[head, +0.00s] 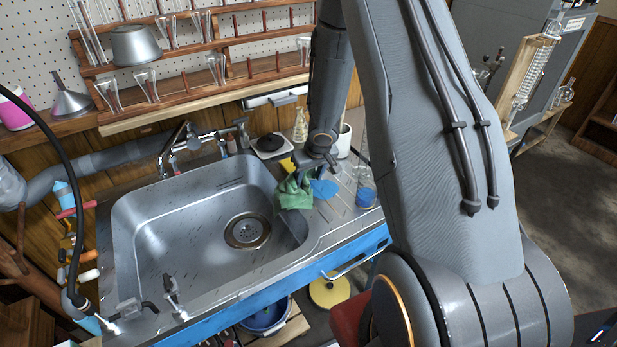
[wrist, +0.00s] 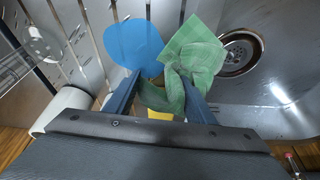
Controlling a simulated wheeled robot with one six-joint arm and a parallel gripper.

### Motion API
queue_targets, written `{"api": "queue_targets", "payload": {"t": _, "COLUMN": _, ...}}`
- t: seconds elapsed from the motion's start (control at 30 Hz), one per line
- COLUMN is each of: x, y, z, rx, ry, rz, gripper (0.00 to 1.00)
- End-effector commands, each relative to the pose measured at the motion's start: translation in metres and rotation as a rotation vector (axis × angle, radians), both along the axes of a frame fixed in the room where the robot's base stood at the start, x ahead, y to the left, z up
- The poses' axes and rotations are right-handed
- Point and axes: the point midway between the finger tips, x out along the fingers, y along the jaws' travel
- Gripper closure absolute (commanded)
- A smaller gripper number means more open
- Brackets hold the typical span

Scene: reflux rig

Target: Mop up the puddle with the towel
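The green towel (head: 295,194) hangs bunched from my gripper (head: 303,174) at the sink's right rim. In the wrist view the towel (wrist: 197,58) fills the space between the two fingers of my gripper (wrist: 160,76), and its loose end spreads toward the sink bowl. The gripper appears shut on it. The blue puddle (head: 324,188) lies flat on the ribbed drainboard, just right of the towel. In the wrist view the puddle (wrist: 133,44) is left of the towel, close to the left fingertip. I cannot tell whether the towel touches the drainboard.
The steel sink bowl (head: 190,235) with its drain (head: 248,231) is left of the towel. A yellow sponge (head: 287,165) is behind the gripper. A glass beaker (head: 366,190) stands right of the puddle, and a white container (head: 343,141) stands behind it. Wooden glassware racks line the wall.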

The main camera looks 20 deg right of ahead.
Motion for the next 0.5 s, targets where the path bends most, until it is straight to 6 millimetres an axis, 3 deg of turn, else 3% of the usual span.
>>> {"api": "queue_targets", "payload": {"t": 0.07, "x": 0.0, "y": 0.0, "z": -0.0001, "rx": 0.0, "ry": 0.0, "rz": 0.0, "gripper": 0.38}}
{"api": "queue_targets", "payload": {"t": 0.5, "x": 0.0003, "y": 0.0001, "z": -0.0057, "rx": 0.0, "ry": 0.0, "rz": 0.0, "gripper": 0.38}}
